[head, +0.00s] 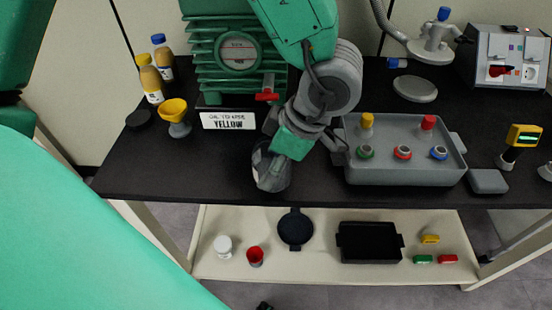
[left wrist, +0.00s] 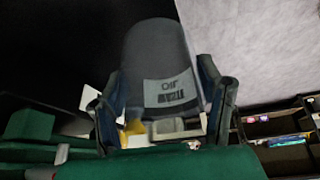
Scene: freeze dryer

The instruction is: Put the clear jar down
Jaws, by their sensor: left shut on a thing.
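The clear jar (left wrist: 160,60) looks grey and see-through in the left wrist view, with a pale label bearing dark print that seems to read "OIL". My left gripper (left wrist: 165,110) is shut on it, one finger on each side. In the head view the jar (head: 273,172) is near the front edge of the black bench top (head: 225,175), with my left gripper (head: 280,150) over its upper part. I cannot tell if its base touches the bench. My right gripper is not in view.
A grey tray (head: 405,175) with coloured caps and rings is close right of the jar. A "YELLOW" sign (head: 228,121), yellow funnel (head: 173,110) and two bottles (head: 152,80) are to the left. Bare bench lies left of the jar. A lower shelf (head: 325,265) holds small items.

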